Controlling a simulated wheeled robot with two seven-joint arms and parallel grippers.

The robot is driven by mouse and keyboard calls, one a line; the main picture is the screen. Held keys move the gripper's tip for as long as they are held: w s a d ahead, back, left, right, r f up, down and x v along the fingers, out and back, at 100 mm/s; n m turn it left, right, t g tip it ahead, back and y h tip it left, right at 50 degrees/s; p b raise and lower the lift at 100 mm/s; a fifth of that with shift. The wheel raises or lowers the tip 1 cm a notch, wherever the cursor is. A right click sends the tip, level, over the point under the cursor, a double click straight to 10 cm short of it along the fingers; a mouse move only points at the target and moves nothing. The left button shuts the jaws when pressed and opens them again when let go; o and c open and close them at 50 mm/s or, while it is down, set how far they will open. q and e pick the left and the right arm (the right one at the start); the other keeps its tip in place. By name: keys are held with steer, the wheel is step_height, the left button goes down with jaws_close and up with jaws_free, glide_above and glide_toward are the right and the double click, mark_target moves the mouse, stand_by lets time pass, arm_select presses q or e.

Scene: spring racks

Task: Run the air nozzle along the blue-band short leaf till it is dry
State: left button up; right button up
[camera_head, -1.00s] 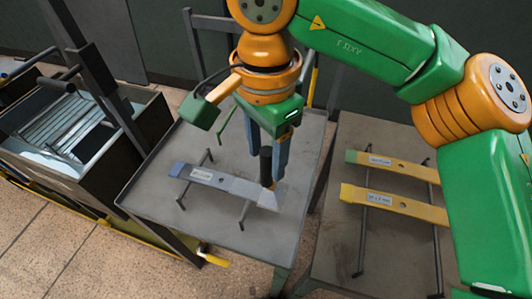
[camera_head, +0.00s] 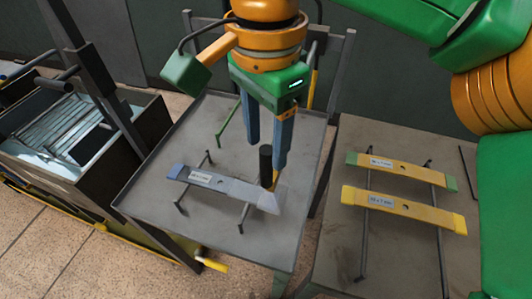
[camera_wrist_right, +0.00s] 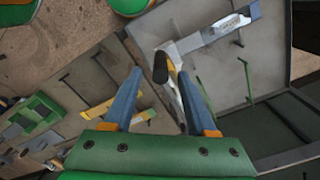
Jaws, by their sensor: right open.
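The blue-band short leaf (camera_head: 232,186) lies across two dark rods over a grey tray table (camera_head: 215,128); it also shows in the right wrist view (camera_wrist_right: 215,35). The black-gripped air nozzle (camera_head: 266,160) is upright by the leaf's right end, partly behind it. In the right wrist view the nozzle (camera_wrist_right: 160,67) shows between the fingers. My right gripper (camera_head: 267,152) is open, its two blue fingers apart and pointing down around the nozzle's upper part. Whether a finger touches it I cannot tell. My left gripper is not in view.
A second table (camera_head: 330,240) at right bears a green-ended yellow leaf (camera_head: 410,171) and a yellow-banded leaf (camera_head: 405,205) on dark rods. A dark tank (camera_head: 128,143) with a slatted rack stands at left. A green rod (camera_head: 228,122) stands behind the blue-band leaf.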

step_height(320, 180, down, 4)
steer(key=shift+w, duration=0.15)
jaws_close()
stand_by(1.4)
